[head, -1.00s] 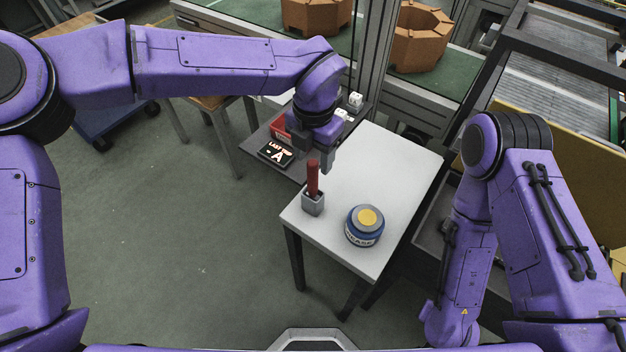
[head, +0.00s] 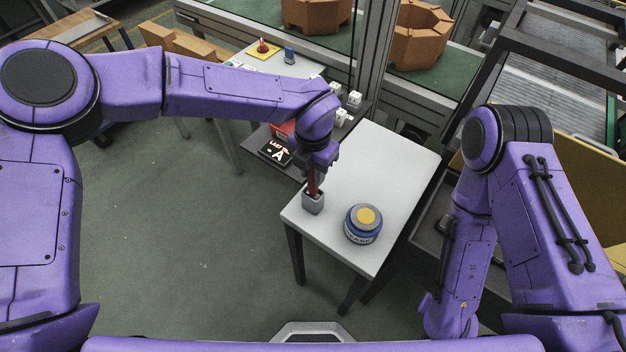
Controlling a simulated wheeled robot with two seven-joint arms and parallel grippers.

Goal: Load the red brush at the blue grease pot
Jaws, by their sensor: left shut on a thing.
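The red brush (head: 312,182) stands upright in a small grey holder (head: 313,202) near the left edge of the white table. My left gripper (head: 318,167) is over the holder, shut on the upper part of the brush handle. The brush's lower end is hidden inside the holder. The blue grease pot (head: 363,224), with a yellow top and a white label, stands on the table to the right of the holder, nearer me. My right arm hangs at the right of the table, and its gripper is not in view.
The white table (head: 390,165) is clear behind the pot.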

